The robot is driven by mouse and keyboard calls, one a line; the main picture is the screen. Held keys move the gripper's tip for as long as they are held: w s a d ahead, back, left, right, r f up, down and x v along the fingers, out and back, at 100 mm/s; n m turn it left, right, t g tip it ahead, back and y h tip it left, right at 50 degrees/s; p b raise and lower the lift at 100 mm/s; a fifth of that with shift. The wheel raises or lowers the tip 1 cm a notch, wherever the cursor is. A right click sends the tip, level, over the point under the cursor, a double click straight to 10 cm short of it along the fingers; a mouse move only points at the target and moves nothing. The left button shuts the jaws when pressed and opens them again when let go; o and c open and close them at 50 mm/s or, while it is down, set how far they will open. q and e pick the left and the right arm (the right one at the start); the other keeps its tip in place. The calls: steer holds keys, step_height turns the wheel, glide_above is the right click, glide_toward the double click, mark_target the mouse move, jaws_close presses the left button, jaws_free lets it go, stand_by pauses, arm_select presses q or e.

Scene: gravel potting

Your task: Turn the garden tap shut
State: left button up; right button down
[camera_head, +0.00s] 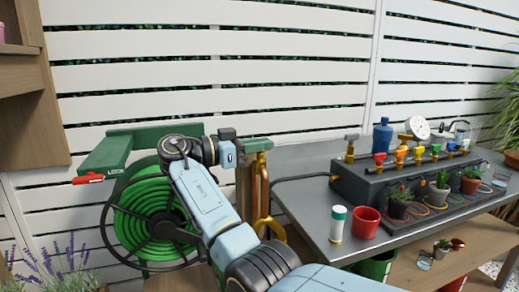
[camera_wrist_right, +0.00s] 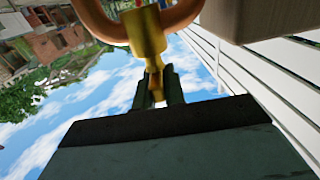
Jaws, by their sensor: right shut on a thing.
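The garden tap (camera_wrist_right: 145,32) shows in the right wrist view as a brass body on a bent copper pipe (camera_wrist_right: 98,22). In the head view its copper pipe (camera_head: 264,180) runs up beside a wooden post (camera_head: 243,190). My right gripper (camera_head: 262,146) is at the top of the pipe. In the wrist view its dark fingers (camera_wrist_right: 158,88) are shut on the narrow brass part below the tap body. The fingers and the green gripper hide most of the handle, so its angle cannot be told. My left gripper is not in view.
A green hose reel (camera_head: 150,222) hangs left of the tap, partly behind my right arm. A grey table (camera_head: 312,205) at the right holds a white-and-green bottle (camera_head: 338,224), a red pot (camera_head: 364,222) and a dark manifold box (camera_head: 362,180) with several coloured valves. A slatted white fence stands behind.

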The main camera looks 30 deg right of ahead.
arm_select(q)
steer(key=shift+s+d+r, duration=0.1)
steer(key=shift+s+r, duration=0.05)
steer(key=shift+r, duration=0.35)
arm_select(e)
steer(key=shift+m+g, duration=0.5)
steer(key=shift+g, duration=0.3)
steer(key=shift+d, duration=0.1)
steer(key=c, duration=1.5)
jaws_free()
steer(key=shift+o, duration=0.2)
